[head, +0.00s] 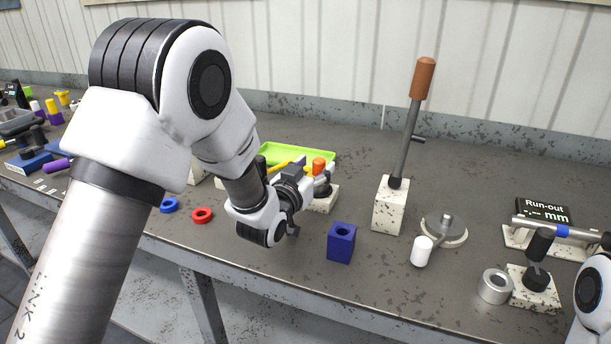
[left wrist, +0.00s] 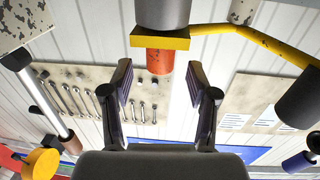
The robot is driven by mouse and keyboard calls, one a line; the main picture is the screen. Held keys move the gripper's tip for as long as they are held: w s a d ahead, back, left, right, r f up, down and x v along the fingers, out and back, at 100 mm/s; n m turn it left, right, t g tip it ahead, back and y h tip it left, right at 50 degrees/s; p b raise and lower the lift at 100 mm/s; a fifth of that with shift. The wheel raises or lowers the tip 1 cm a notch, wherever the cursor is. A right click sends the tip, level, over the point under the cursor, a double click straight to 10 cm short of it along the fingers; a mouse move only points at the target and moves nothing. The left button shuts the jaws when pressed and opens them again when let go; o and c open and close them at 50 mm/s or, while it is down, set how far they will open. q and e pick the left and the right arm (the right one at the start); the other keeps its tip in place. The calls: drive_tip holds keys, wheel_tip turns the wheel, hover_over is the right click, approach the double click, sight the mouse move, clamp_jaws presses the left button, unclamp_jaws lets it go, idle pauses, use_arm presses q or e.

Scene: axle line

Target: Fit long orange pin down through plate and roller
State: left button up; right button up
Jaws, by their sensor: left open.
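The orange pin (head: 319,164) stands near the green tray, with its orange top showing beside my left gripper (head: 302,184). In the left wrist view, which looks upside down, the pin (left wrist: 160,62) sticks out above the yellow plate (left wrist: 160,41). The grey roller (left wrist: 163,12) is on the plate's other side. How deep the pin sits in them is hidden. My left gripper (left wrist: 160,85) is open, with its two fingers pointing toward the pin and one on each side of it in the picture. No contact shows. My right gripper is out of the picture.
A lever with a brown handle (head: 422,80) stands on a white block to the right. A blue block (head: 341,243) is in front, with red (head: 202,215) and blue (head: 169,205) rings to the left. The green tray (head: 285,150) lies behind.

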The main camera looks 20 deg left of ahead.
use_arm(q)
drive_tip(key=s+a, duration=0.1)
drive_tip(key=s, duration=1)
drive_tip(key=shift+s+a, duration=0.1)
drive_tip(key=shift+a, duration=0.05)
